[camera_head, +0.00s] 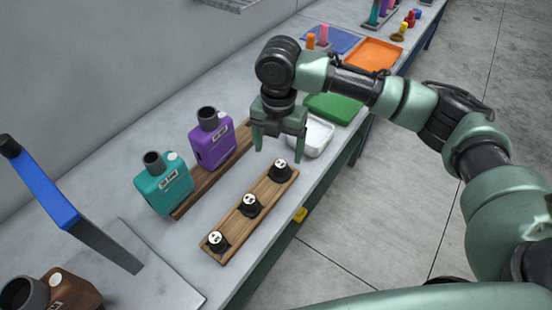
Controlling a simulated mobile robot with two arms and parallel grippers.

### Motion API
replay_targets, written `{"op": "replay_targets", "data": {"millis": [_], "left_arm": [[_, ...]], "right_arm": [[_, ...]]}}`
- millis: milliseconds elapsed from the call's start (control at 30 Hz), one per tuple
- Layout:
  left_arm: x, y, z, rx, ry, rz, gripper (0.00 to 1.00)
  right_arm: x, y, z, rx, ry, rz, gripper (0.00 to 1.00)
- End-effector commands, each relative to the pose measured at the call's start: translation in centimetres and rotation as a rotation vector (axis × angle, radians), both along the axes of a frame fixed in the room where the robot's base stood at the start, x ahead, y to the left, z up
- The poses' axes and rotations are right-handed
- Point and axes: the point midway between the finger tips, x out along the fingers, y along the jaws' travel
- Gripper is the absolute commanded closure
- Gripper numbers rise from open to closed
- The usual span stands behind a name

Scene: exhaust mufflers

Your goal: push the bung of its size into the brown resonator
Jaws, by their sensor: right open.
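The brown resonator (75,291) is at the bottom left corner, partly cut off by the frame, with a wide dark neck. Three black bungs with white labelled tops sit in a row on a wooden rack: a near one (217,240), a middle one (250,203) and a far one (281,169). The labels are too small to read surely. My right gripper (279,153) is open and empty, fingers pointing down, just above the far bung and apparently apart from it. My left gripper is not in view.
A teal canister (165,190) and a purple canister (213,148) stand on a wooden board behind the bung rack (233,225). A blue-and-grey post (60,205) rises by a grey plate. White (318,137), green (335,107) and orange (372,54) trays lie farther along the bench.

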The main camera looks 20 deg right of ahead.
Motion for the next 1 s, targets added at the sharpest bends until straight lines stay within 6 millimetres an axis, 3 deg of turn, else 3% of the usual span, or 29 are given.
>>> {"op": "replay_targets", "data": {"millis": [200, 300, 500, 700, 867, 1000], "left_arm": [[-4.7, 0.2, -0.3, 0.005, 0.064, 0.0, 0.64], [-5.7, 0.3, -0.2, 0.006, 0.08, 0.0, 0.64], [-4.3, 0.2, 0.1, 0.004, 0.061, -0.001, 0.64], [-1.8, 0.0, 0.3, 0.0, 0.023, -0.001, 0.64], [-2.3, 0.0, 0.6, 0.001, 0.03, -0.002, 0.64], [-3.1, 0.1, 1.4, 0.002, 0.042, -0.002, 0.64]], "right_arm": [[0.0, 0.0, 0.0, 0.0, 0.0, -0.001, 0.2], [0.0, 0.0, -0.5, 0.001, 0.001, -0.001, 0.2], [0.0, 0.0, -2.5, 0.0, 0.001, -0.002, 0.2], [0.0, 0.0, -2.7, 0.001, -0.001, -0.001, 0.2], [0.1, -0.2, -3.3, 0.0, 0.001, -0.003, 0.2], [0.3, -0.5, -5.3, -0.001, 0.003, -0.002, 0.2]]}}
